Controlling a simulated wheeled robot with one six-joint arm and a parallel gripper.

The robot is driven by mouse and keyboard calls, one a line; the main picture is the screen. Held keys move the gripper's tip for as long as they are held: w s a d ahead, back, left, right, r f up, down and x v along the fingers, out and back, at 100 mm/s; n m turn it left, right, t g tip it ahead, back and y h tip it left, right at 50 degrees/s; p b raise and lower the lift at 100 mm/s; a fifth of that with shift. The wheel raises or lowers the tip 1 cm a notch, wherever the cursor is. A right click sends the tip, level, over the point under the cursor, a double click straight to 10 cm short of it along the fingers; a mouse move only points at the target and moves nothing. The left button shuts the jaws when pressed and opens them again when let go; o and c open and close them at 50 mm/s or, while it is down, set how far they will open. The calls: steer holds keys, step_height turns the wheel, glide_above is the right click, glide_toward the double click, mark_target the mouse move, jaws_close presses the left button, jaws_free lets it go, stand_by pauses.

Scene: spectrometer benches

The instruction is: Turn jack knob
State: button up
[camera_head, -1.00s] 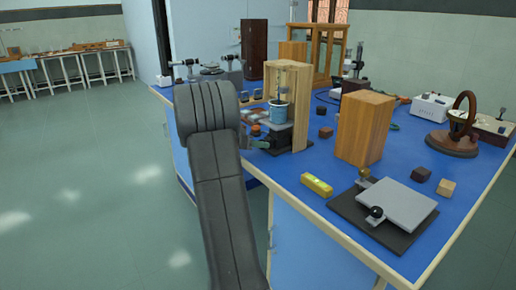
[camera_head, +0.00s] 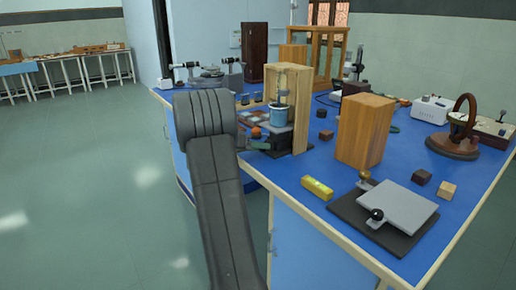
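The jack's knob cannot be made out; my arm and the frame crowd that side.
A wooden block (camera_head: 365,131) stands right of the frame. A yellow level (camera_head: 317,188) lies near the bench's front edge. A grey plate on a dark base (camera_head: 399,205) with knobs is at the front right. A brown ring stand (camera_head: 455,145) stands farther right. Open floor lies left.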

steer(key=shift+o, duration=0.8)
steer(key=p+v, duration=0.1)
steer(key=v, duration=1.3)
steer(key=shift+d, duration=0.1)
